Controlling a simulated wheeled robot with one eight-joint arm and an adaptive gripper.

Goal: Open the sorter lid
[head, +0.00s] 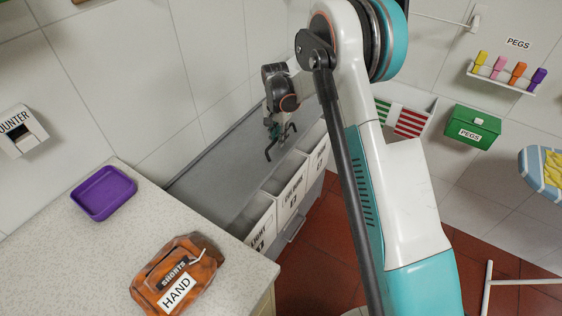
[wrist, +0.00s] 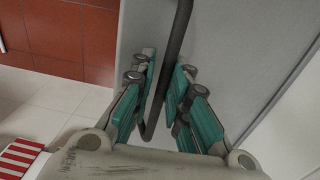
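The sorter (head: 290,190) stands against the wall, with several white bins in a row along its front. A long grey panel, which looks like its lid (head: 215,180), lies behind the bins and slopes toward the wall; the bin tops show some opening. The grey panel (wrist: 235,50) fills the right of the wrist view. My gripper (head: 278,140) is over the panel near the bins. In the wrist view, a dark bent bar, likely the lid handle (wrist: 178,45), runs between my teal fingers (wrist: 168,75). Whether both fingers press on it is unclear.
A counter at left holds a purple tray (head: 104,192) and an orange bag (head: 176,274) labelled HAND. Red floor lies before the sorter.

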